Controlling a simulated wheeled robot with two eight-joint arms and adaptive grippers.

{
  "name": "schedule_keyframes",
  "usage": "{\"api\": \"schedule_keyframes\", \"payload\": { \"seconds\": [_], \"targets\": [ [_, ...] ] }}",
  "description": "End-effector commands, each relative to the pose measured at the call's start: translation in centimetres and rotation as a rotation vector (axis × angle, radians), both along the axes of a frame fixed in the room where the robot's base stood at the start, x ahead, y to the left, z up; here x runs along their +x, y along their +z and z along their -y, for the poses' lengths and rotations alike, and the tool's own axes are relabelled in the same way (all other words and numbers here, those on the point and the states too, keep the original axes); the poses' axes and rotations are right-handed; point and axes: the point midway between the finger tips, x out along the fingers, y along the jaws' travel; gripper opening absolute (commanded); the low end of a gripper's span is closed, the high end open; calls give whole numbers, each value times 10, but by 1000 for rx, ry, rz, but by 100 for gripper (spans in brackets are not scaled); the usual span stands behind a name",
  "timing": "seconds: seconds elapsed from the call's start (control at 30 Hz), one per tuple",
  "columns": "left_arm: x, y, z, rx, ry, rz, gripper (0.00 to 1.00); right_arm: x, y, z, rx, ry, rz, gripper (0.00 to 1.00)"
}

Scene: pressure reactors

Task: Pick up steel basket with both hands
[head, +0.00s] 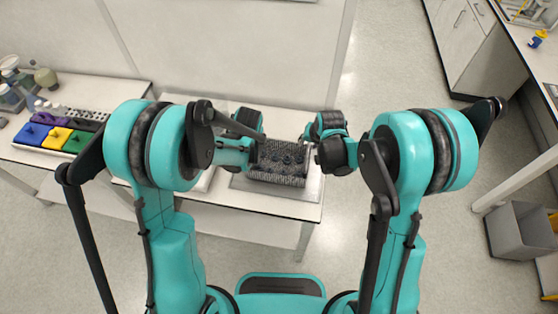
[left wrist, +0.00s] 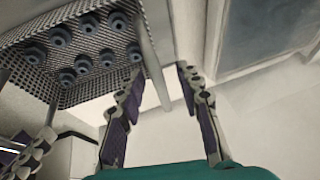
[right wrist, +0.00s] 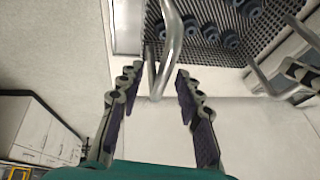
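The steel basket (head: 277,167) is a dark mesh box on a white table in the head view, with several round dark pieces inside. My left gripper (left wrist: 160,70) is open at one side of the basket, whose mesh (left wrist: 45,45) fills the upper left of the left wrist view. A metal handle bar (left wrist: 153,50) runs between its spread fingers. My right gripper (right wrist: 156,72) is open at the opposite side. A curved handle bar (right wrist: 168,45) passes between its fingers, apparently clear of them. The left fingertips are largely hidden in the head view.
The basket stands on a pale tray-like surface (head: 248,187) near the table's right end. A side bench (head: 28,155) at left holds coloured blocks (head: 58,136) and bottles. A grey bin (head: 522,243) stands at right. The floor between is clear.

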Motion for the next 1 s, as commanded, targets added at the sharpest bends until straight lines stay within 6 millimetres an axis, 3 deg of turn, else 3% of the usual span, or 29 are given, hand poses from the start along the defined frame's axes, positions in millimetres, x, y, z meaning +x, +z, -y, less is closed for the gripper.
{"api": "schedule_keyframes", "payload": {
  "seconds": [0.27, 0.4, 1.0],
  "targets": [
    [0, -1, 0, 0, 0, 0, 33, 0, -1, 0, 0, 0, 0, 32],
    [0, 0, 0, 0, 0, 0, 0, 0, -1, 0, 0, 0, 0, 0],
    [1, 7, 0, 1, 0, 1, 0, 0, 7, 0, 0, 0, 0, 0]
  ]
}}
